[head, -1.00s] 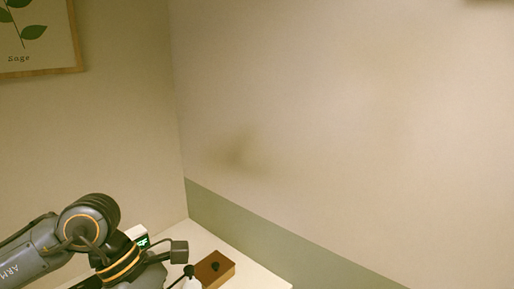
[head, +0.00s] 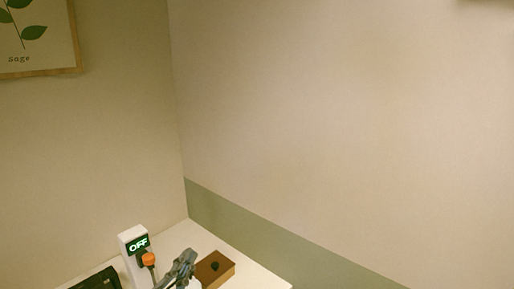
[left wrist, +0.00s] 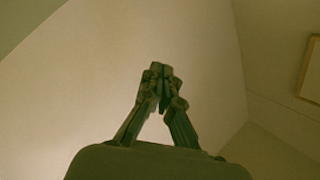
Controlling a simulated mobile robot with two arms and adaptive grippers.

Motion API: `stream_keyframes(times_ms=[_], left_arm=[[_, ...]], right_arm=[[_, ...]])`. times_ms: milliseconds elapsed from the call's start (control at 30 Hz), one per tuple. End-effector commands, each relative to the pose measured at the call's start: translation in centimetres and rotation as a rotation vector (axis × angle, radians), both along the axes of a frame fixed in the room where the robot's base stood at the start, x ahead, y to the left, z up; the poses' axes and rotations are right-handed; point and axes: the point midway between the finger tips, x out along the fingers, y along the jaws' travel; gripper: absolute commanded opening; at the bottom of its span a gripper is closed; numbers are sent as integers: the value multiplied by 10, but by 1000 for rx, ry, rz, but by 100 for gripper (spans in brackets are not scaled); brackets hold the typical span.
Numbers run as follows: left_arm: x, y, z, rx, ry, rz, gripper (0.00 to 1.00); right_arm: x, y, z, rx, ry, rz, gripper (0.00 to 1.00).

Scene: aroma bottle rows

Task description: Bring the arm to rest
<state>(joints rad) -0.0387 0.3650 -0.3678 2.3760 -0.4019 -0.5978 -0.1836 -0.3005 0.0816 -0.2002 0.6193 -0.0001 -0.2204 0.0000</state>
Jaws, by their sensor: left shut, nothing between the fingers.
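My left gripper (head: 180,268) shows at the bottom of the head view, in front of the white table corner. In the left wrist view its two fingers (left wrist: 160,75) meet at the tips, shut with nothing between them. The rest of my left arm is out of the head view. My right gripper is in neither view.
A white device (head: 133,240) with a green "OFF" display and an orange-topped item (head: 149,259) stand left of the gripper. A brown box (head: 215,269) with a dark knob is right of it. A dark object (head: 98,280) lies at left. Walls (head: 340,130) rise behind.

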Motion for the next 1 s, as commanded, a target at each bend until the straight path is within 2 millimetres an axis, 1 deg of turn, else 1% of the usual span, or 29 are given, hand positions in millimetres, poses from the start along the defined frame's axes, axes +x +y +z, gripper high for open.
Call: stream_keyframes(times_ms=[33, 67, 100, 167, 200, 267, 300, 367, 400, 467, 500, 700, 733, 800, 867, 967, 1000], left_arm=[[-6, 14, -36, -67, 145, 55, 0], [-11, 22, -58, -103, 232, 87, 0], [-19, 32, -86, -149, 343, 131, 0], [-38, 44, -126, -211, 507, 193, 0], [-53, 50, -150, -249, 611, 232, 0], [-77, 57, -183, -298, 753, 286, 0], [-94, 60, -201, -324, 837, 318, 0], [-118, 63, -223, -358, 951, 360, 0], [-134, 66, -236, -377, 1021, 388, 0], [-158, 67, -252, -403, 1117, 424, 0], [-173, 67, -261, -417, 1178, 446, 0], [-246, 67, -294, -477, 1444, 546, 0], [-238, 66, -310, -471, 1438, 543, 0], [-232, 66, -335, -466, 1443, 544, 0], [-228, 65, -356, -462, 1448, 544, 0], [-225, 64, -397, -456, 1461, 547, 0], [-224, 64, -415, -454, 1466, 548, 0]], right_arm=[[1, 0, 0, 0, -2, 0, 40], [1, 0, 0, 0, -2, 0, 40], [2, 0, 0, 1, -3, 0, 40], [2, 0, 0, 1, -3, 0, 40], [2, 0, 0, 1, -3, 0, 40], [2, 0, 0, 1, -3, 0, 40], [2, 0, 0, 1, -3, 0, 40], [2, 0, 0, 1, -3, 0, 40], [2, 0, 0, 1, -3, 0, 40], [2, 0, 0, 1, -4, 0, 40], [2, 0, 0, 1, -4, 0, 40], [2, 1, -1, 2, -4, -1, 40], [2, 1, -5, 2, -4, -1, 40], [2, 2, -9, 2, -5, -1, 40], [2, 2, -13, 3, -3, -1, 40], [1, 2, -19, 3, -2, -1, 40], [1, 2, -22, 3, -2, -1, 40]])
